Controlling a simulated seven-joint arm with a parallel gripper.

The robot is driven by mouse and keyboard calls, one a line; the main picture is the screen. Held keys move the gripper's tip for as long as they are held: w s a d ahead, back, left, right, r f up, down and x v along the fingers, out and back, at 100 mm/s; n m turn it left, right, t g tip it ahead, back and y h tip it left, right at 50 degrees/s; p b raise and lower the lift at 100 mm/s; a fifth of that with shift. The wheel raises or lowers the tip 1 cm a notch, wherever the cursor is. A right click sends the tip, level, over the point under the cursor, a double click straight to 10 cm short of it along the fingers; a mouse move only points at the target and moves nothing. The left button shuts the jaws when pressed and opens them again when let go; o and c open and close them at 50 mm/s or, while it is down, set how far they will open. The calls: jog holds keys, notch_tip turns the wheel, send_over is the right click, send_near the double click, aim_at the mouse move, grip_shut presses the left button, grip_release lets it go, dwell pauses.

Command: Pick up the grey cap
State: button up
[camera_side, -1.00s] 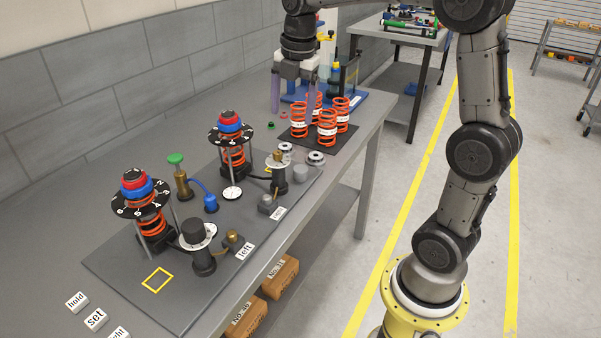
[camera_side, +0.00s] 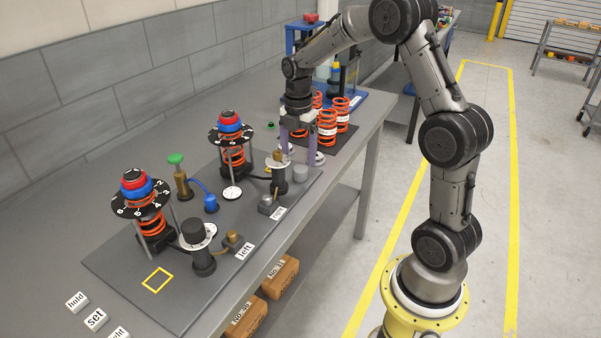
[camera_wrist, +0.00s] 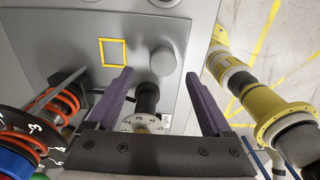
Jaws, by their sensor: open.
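The loose grey cap (camera_side: 300,173) is a short light-grey cylinder standing on the grey board near its right end, beside the dial post. It also shows in the wrist view (camera_wrist: 162,61), ahead of and roughly between the fingertips. My gripper (camera_side: 298,154) is open and empty, pointing down above and behind the cap, apart from it. Its two purple fingers also show in the wrist view (camera_wrist: 160,73). The right dial post (camera_side: 278,174) stands close by and shows between the fingers in the wrist view. A darker grey cap (camera_side: 193,229) sits on the left post.
Orange springs (camera_side: 327,122) stand on a dark mat behind my gripper. A spring tower with a numbered black disc (camera_side: 231,138) stands left of it. A yellow square outline (camera_wrist: 112,41) marks bare board beside the cap. A grey block (camera_side: 268,204) lies toward the board's front edge.

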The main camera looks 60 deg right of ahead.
aim_at(301, 168)
jog(key=f, duration=0.5)
jog(key=shift+s+d, duration=0.15)
jog(key=shift+s, duration=0.1)
grip_shut()
